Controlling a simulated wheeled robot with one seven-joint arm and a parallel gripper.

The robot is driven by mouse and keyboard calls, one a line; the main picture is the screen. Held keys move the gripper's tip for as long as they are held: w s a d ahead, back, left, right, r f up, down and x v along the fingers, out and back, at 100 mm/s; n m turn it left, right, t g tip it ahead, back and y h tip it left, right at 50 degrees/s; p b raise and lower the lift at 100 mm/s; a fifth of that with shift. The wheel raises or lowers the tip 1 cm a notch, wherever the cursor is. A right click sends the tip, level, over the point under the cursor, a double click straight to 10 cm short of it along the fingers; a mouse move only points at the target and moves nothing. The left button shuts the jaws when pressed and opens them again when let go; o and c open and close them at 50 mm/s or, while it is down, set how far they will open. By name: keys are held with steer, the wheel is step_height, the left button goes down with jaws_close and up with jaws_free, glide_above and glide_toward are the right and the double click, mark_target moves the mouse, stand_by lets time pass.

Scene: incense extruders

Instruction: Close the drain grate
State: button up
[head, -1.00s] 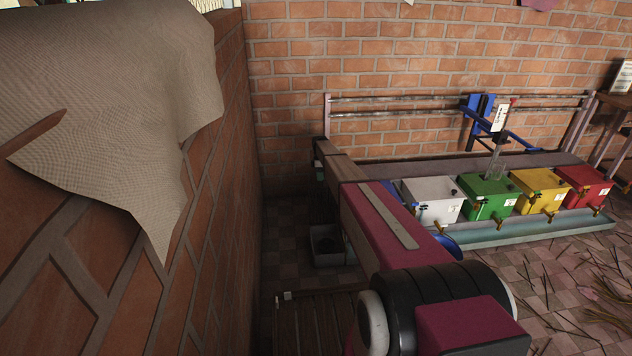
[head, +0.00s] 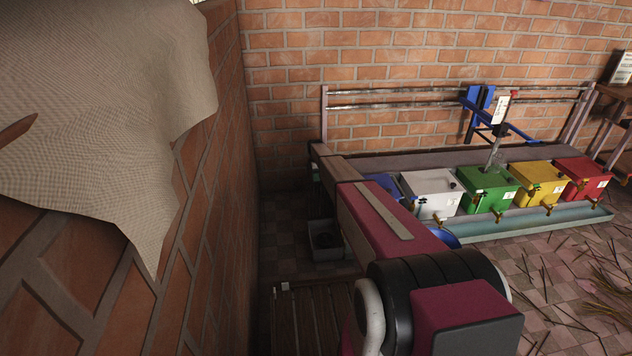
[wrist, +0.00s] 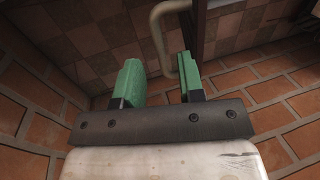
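A dark slatted panel (head: 312,322), which looks like the drain grate, lies low by the left brick wall at the bottom of the head view. My arm covers its right part, and I cannot tell if it is open or shut. A small pale fitting (head: 284,287) shows at its far left corner. My gripper (wrist: 160,80) shows in the wrist view with two green fingers apart. A bent beige tube (wrist: 160,40) shows beyond and partly between the fingers; I cannot tell what it belongs to or whether it touches them. The head view hides my gripper.
A brick wall (head: 215,200) with a hanging cloth (head: 110,110) stands close on the left. A grey bin (head: 325,240) sits on the tiled floor beyond the slats. White, green, yellow and red boxes (head: 485,190) stand in a trough at right. Sticks litter the floor.

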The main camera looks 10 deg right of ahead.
steer(key=shift+x, duration=1.1)
jaws_close()
steer(key=shift+s, duration=0.15)
